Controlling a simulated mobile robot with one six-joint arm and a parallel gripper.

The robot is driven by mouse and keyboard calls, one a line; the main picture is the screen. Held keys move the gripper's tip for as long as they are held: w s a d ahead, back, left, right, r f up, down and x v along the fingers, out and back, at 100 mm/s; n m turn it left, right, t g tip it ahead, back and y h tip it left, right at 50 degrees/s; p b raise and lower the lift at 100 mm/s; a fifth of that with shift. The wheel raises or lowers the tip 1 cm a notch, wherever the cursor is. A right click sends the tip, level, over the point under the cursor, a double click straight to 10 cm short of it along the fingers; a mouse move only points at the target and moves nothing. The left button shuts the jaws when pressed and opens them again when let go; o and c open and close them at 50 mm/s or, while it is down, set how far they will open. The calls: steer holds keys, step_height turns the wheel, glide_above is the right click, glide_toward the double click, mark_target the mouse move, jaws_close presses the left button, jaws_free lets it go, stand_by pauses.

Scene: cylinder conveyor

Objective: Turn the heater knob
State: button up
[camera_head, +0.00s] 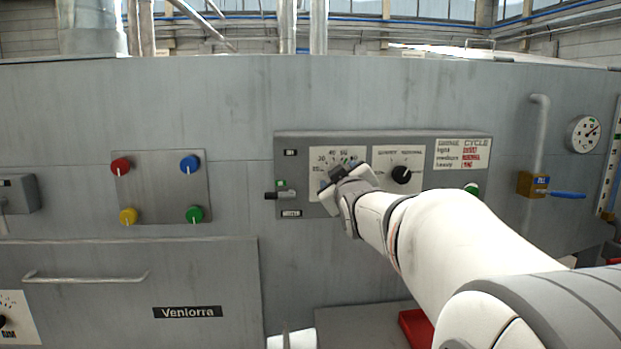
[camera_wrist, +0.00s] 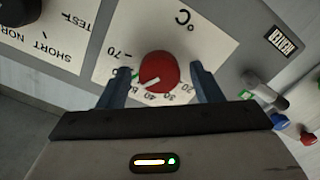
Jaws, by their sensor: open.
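The heater knob (camera_wrist: 158,71) is red and round with a white pointer line, on a white dial plate with a °C mark and numbers from 20 to 70. In the wrist view my gripper (camera_wrist: 161,68) is open, with one blue finger on each side of the knob. A small gap shows between each finger and the knob. A label reading HEATER (camera_wrist: 282,40) lies to the right of the dial. In the head view my gripper (camera_head: 333,181) is at the lower part of the temperature dial plate (camera_head: 322,155) and hides the knob.
A black knob (camera_head: 402,174) on its own white plate sits just right of the dial. A toggle lever (camera_head: 276,195) lies left of it. A plate (camera_head: 160,165) with red, blue, yellow and green knobs is further left. A valve with a blue handle (camera_head: 567,194) is at right.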

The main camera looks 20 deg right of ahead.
steer(key=s+a, duration=0.1)
steer(key=s, duration=0.6)
steer(key=shift+s+a, duration=0.25)
steer(key=shift+s, duration=0.1)
